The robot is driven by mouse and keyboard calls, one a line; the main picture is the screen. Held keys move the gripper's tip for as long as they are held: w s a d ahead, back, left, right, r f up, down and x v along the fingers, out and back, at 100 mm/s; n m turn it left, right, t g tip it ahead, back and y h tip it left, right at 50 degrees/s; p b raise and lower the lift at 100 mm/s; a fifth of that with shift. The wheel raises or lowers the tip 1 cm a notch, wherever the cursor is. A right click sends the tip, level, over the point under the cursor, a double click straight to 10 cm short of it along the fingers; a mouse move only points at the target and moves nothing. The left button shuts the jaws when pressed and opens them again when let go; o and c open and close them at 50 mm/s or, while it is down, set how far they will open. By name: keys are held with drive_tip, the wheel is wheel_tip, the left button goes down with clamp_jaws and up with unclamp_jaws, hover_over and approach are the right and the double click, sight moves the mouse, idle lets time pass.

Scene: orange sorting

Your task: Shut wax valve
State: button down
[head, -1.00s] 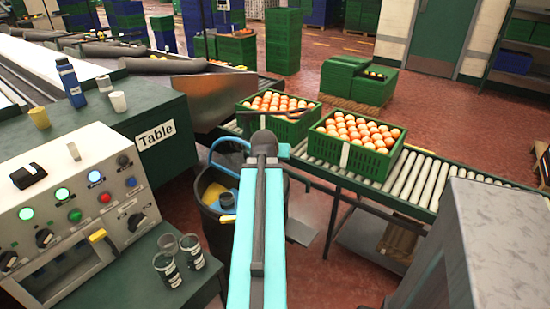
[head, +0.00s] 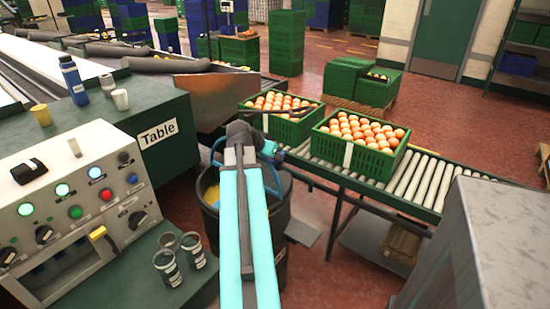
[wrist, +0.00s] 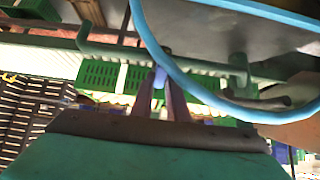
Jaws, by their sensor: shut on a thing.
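In the wrist view my gripper's two dark fingers (wrist: 160,95) are close together around a small, blurred pale blue-violet piece (wrist: 159,78). I cannot tell whether that piece is the wax valve. A blue hose (wrist: 178,75) curves past the fingers, close to the camera. In the head view the same kind of blue hose (head: 217,150) loops above a dark bin (head: 284,212), partly behind my turquoise arm. My fingers are hidden there behind the arm's end. No part is clearly recognisable as the valve.
A control panel (head: 62,205) with knobs and lit buttons stands left, with several cups nearby on the green surfaces. Orange-filled green crates (head: 385,163) stand on the roller conveyor (head: 405,185) to the right. A grey cabinet (head: 500,240) is at front right.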

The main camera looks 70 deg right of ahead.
drive_tip(key=shift+w+a+f, duration=0.1)
drive_tip(key=shift+w, duration=0.05)
drive_tip(key=c, duration=1.7)
unclamp_jaws()
drive_tip(key=v, duration=1.3)
drive_tip(key=shift+a+r, duration=0.25)
drive_tip(key=shift+r, duration=0.1)
